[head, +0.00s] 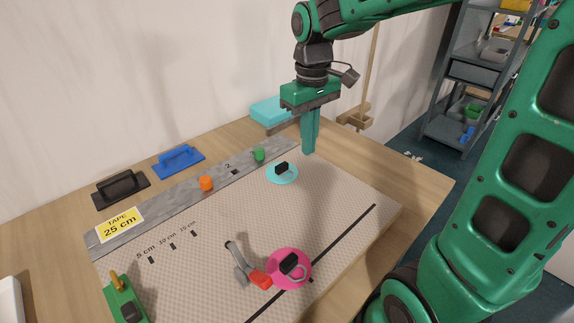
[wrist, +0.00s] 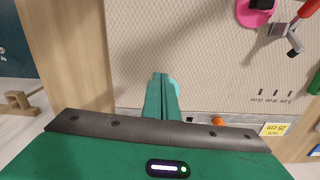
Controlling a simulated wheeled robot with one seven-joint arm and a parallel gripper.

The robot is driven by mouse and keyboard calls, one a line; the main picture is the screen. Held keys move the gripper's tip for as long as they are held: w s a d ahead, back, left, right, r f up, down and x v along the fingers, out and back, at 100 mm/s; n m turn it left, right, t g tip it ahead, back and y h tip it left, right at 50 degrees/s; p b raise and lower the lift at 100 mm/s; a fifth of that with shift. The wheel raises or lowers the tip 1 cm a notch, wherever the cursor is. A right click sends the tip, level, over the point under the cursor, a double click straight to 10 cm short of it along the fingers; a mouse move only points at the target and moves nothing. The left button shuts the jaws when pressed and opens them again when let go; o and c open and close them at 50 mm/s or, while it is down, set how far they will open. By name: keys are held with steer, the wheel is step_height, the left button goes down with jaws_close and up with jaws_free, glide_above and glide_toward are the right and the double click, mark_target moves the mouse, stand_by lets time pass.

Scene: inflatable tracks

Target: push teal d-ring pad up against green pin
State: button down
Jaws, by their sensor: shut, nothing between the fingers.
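The teal d-ring pad (head: 281,178) is a round disc with a black block on it, lying on the textured mat near the grey strip. The green pin (head: 259,155) stands on the grey strip, up and left of the pad, with a small gap between them. My gripper (head: 309,151) is shut and empty, pointing down just right of the pad. In the wrist view my gripper fingers (wrist: 162,80) cover most of the teal pad (wrist: 175,88); only an edge shows. The green pin is not visible there. I cannot tell whether the fingertips touch the mat.
An orange pin (head: 206,184) stands further left on the grey strip (head: 150,207). A pink pad (head: 277,283) and a grey tool with a red end (head: 238,262) lie at the mat's front. Blue (head: 178,161) and black (head: 121,190) handled blocks sit behind the strip.

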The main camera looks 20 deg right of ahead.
mark_target(287, 175)
steer(key=shift+n, duration=0.3)
steer(key=f, duration=0.3)
steer(key=a+f, duration=0.1)
steer(key=f, duration=0.2)
steer(key=w+f, duration=0.1)
steer(key=f, duration=0.2)
steer(key=shift+a+f, duration=0.3)
steer(key=shift+a, duration=0.1)
steer(key=w, duration=0.2)
steer(key=w+a, duration=0.1)
steer(key=shift+f, duration=0.25)
steer(key=shift+w+a, duration=0.2)
steer(key=shift+w, duration=0.25)
steer(key=shift+w+a, duration=0.25)
steer(key=shift+w, duration=0.35)
steer(key=shift+w+a, duration=0.2)
steer(key=shift+w, duration=0.45)
steer(key=shift+w+a, duration=0.25)
steer(key=shift+w, duration=0.35)
steer(key=shift+s, duration=0.15)
